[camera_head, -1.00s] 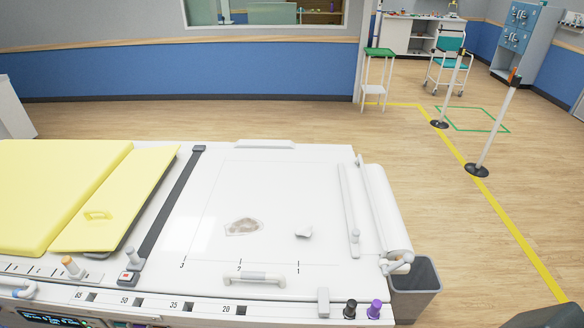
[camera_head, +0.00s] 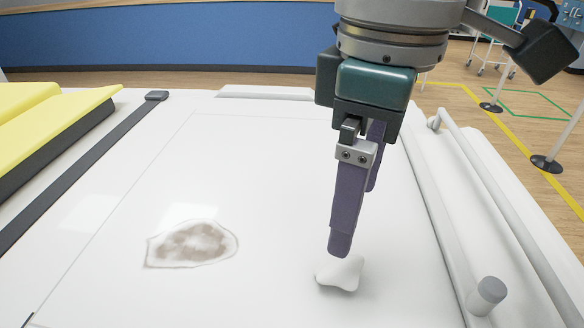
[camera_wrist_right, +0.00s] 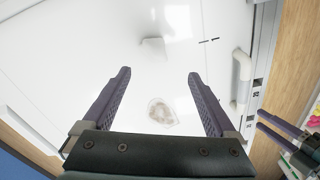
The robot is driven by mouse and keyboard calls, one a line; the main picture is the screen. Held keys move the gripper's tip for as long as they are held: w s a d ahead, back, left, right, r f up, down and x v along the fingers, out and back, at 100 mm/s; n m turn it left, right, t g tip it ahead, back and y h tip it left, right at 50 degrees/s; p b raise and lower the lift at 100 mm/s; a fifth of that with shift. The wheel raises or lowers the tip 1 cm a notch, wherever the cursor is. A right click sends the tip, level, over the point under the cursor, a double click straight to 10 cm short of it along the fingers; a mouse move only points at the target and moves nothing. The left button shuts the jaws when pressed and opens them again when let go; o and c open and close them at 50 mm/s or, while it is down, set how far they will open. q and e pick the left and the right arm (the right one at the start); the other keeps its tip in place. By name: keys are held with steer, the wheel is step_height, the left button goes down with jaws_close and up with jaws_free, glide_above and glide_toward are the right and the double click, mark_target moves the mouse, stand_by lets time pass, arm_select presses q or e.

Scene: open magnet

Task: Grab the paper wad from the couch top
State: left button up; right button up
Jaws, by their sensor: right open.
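The paper wad (camera_head: 339,274) is a small white crumpled lump on the white couch top (camera_head: 270,150). It also shows in the right wrist view (camera_wrist_right: 152,46), ahead of the fingertips. My right gripper (camera_head: 356,215) points down over the wad, with its near fingertip just above or behind it in the picture. In the right wrist view my right gripper (camera_wrist_right: 159,74) is open, with nothing between its fingers. Two dark fingers of my left gripper (camera_wrist_right: 262,120) show at the lower right of that view, apart and empty.
A brownish stain patch (camera_head: 192,244) lies left of the wad. A white rail (camera_head: 490,200) and a grey-topped knob (camera_head: 488,292) line the right side. A yellow cushion (camera_head: 50,125) is at the left. A white handle (camera_wrist_right: 242,78) stands on the near edge.

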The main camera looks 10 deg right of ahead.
glide_above(343, 264)
step_height(343, 264, down, 4)
steer(key=shift+f, duration=0.2)
steer(key=f, duration=0.2)
steer(key=f+b, duration=0.1)
steer(key=f, duration=0.3)
steer(key=shift+w, duration=0.35)
steer(key=c, duration=1.4)
steer(key=shift+r, duration=0.1)
